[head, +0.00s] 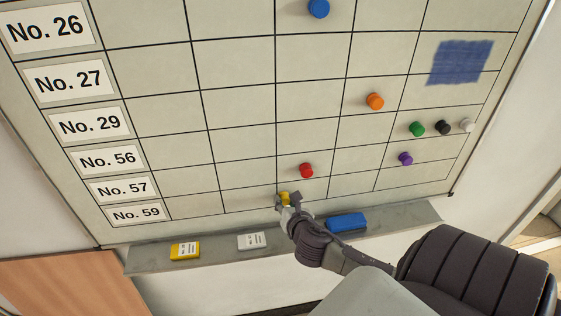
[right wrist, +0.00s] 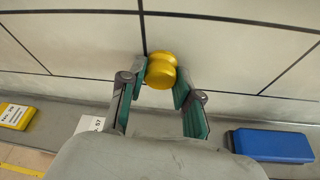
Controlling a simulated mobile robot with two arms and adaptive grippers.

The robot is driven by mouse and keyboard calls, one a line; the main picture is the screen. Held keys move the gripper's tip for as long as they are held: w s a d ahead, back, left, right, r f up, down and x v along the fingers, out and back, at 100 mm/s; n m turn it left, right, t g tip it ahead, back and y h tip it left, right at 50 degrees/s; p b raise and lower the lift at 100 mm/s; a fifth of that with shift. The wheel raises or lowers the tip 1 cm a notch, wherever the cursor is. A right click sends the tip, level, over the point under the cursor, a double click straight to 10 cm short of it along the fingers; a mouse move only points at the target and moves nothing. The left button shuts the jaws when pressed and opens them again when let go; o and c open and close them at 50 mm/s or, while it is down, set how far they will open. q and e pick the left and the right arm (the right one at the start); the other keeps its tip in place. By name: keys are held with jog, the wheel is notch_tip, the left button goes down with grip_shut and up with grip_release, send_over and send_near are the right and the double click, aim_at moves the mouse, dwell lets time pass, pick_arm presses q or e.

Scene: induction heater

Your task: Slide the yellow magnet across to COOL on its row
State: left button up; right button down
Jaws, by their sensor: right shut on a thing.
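The yellow magnet (head: 284,198) is on the whiteboard (head: 240,135), low down in the bottom row, level with the No. 59 label (head: 137,213). It sits at a vertical grid line, mostly just right of it. My right gripper (head: 288,202) reaches up from below and is shut on the magnet. In the right wrist view the yellow magnet (right wrist: 161,70) stands between the tips of the two green-padded fingers (right wrist: 158,88). The column headings, COOL among them, are out of view. My left gripper is not in view.
A red magnet (head: 306,170) is just above right; orange (head: 375,101), purple (head: 405,158) and several others are further right. Below the board, a tray (head: 215,252) holds a yellow box (head: 185,251), a white box (head: 251,240) and a blue eraser (head: 347,222). The bottom row is otherwise clear.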

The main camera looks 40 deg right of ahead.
jog(key=shift+s+d+r+p, duration=0.1)
jog(key=shift+s+d, duration=0.4)
jog(key=shift+d, duration=0.35)
jog(key=shift+s+d+r+p, duration=0.15)
jog(key=shift+s+d, duration=0.35)
jog(key=shift+d, duration=0.4)
jog(key=shift+s+d+f+p, duration=0.1)
jog(key=shift+s+d, duration=0.4)
jog(key=shift+d, duration=0.35)
jog(key=shift+r, duration=0.1)
jog(key=c, duration=0.7)
grip_release()
jog(key=shift+w, duration=0.1)
jog(key=shift+s+a, duration=0.1)
jog(key=shift+s, duration=0.1)
send_near(302, 193)
jog(key=v, duration=0.5)
jog(key=shift+s, duration=0.15)
